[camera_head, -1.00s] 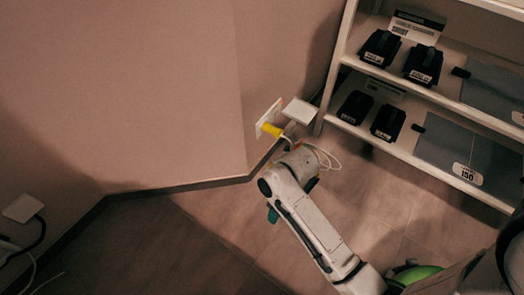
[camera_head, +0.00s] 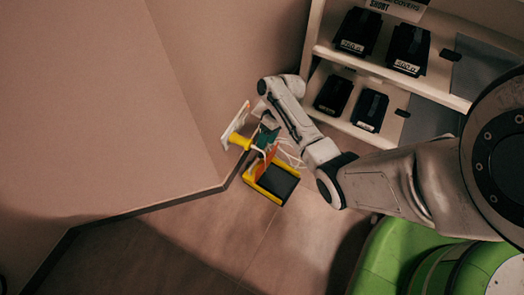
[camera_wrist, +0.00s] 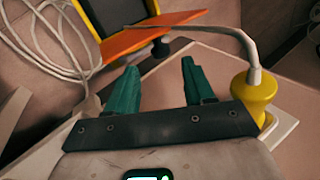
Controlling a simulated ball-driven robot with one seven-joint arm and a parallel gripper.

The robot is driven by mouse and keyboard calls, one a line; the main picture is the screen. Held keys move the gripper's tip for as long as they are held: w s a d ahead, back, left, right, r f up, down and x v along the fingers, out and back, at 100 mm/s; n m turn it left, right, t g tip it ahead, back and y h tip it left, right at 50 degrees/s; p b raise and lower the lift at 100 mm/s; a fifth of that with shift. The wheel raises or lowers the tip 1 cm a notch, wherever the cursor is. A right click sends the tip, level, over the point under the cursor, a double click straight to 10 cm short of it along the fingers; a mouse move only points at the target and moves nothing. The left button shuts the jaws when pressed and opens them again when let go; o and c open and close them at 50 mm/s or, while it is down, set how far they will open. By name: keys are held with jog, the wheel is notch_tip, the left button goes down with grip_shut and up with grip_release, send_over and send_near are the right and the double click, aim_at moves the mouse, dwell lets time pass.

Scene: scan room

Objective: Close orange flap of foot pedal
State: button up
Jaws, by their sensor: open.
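The foot pedal (camera_head: 276,184), yellow with a dark pad, is near the wall base in the head view. Its orange flap (camera_head: 263,163) stands raised at the end nearer the wall, partly hidden by cables and my gripper. In the wrist view the pedal (camera_wrist: 87,22) is cut by the top edge, and the orange flap (camera_wrist: 150,35) slants across beyond my fingertips.
A yellow plug (camera_head: 240,141) sits in a white wall plate (camera_head: 235,125); the plug (camera_wrist: 254,95) is close right of my gripper in the wrist view. A white cable (camera_wrist: 50,50) lies coiled at left. A white shelf (camera_head: 390,78) with black devices stands at right.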

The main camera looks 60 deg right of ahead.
jog(key=b+x, duration=0.2)
jog(key=x, duration=0.3)
jog(key=shift+a, duration=0.1)
jog(key=shift+c, duration=0.4)
grip_shut()
